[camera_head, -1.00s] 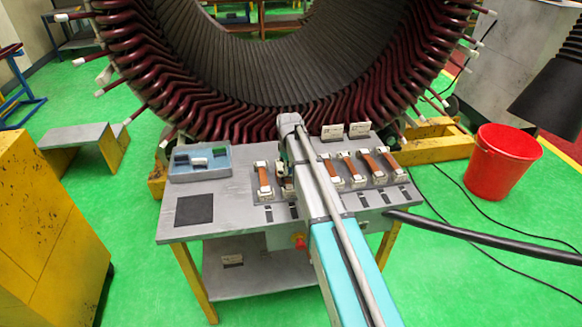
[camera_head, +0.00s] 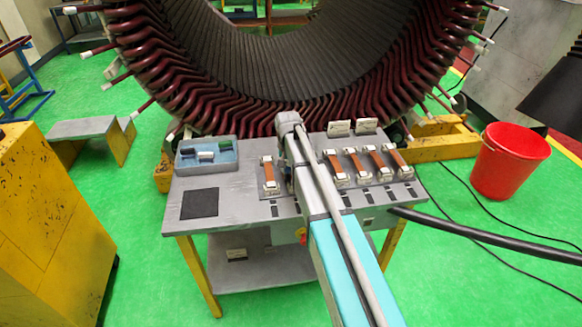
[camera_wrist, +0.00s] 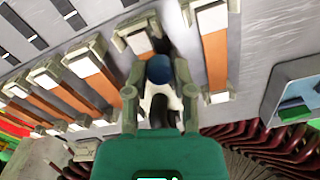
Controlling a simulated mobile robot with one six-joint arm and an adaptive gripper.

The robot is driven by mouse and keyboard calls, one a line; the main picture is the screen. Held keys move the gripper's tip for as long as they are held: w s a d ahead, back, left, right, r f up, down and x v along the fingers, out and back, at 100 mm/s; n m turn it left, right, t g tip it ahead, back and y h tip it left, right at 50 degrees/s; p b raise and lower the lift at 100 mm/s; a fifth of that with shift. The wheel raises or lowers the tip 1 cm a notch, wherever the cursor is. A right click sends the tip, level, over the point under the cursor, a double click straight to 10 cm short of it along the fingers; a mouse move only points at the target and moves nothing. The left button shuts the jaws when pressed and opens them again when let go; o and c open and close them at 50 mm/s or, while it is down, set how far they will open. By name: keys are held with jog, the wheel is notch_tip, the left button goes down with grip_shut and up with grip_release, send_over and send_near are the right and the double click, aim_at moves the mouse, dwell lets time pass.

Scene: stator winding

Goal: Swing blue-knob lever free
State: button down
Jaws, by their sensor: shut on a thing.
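The blue-knob lever shows in the wrist view, its round blue knob (camera_wrist: 159,69) near a dark handle. My gripper (camera_wrist: 160,97) has one finger on each side of it and is shut on the lever. A white and grey clamp block (camera_wrist: 137,40) sits just beyond the knob, at the strip's end. In the head view my gripper and the lever are hidden behind my own arm, over the middle of the grey bench (camera_head: 240,187). How far the lever is turned cannot be told.
Copper-coloured strips in clamps (camera_head: 357,162) stand right of my arm, and one strip (camera_head: 268,172) stands left. A blue tray (camera_head: 205,163) with small blocks lies at the bench's left. The large stator (camera_head: 180,85) rises behind. A red bucket (camera_head: 508,162) stands right.

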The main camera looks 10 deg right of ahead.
jog(key=shift+a+m, duration=0.15)
jog(key=shift+m, duration=0.35)
jog(key=shift+c, duration=2.2)
grip_release()
